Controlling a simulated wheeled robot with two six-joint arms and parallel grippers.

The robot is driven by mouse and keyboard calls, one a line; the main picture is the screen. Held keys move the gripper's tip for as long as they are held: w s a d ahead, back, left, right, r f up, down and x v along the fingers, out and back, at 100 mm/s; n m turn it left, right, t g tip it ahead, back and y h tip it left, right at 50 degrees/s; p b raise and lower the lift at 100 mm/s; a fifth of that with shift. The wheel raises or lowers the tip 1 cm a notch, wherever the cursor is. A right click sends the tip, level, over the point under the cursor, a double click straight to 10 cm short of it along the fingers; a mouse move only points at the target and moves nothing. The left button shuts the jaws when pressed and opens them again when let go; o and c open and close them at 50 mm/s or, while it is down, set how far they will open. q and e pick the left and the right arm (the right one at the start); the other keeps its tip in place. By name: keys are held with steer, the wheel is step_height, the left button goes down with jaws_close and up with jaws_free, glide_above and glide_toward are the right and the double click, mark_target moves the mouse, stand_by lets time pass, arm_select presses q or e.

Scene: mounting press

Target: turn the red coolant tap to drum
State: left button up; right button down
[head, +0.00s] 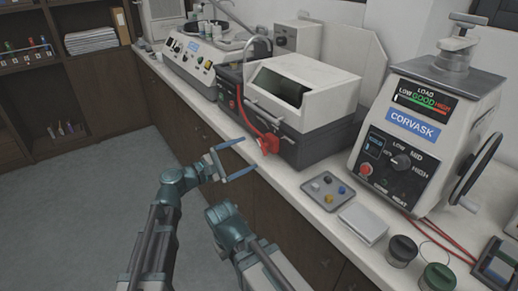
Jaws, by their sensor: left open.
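The red coolant tap (269,144) sits low on the front of the dark grey machine (315,146) with a white hood, near the counter edge. A red hose (243,114) curves down to it. My left gripper (249,154) is open and empty. Its two blue fingers point right towards the tap, with the fingertips just left of it and apparently apart from it. The drum marking cannot be made out.
On the counter (300,207) are a grey tray (327,203) with coloured pieces, a white block (363,224), dark jars (403,249) and the Corvask press (405,150) at the right. A control unit (188,62) stands further back. The floor at left is clear.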

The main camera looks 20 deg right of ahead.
mark_target(261, 148)
arm_select(q)
steer(key=shift+x, duration=3)
steer(key=c, duration=1.3)
steer(key=m, duration=0.4)
steer(key=shift+s+m, duration=0.1)
steer(key=shift+m, duration=0.2)
steer(key=shift+f+m, duration=0.1)
steer(key=shift+m, duration=2)
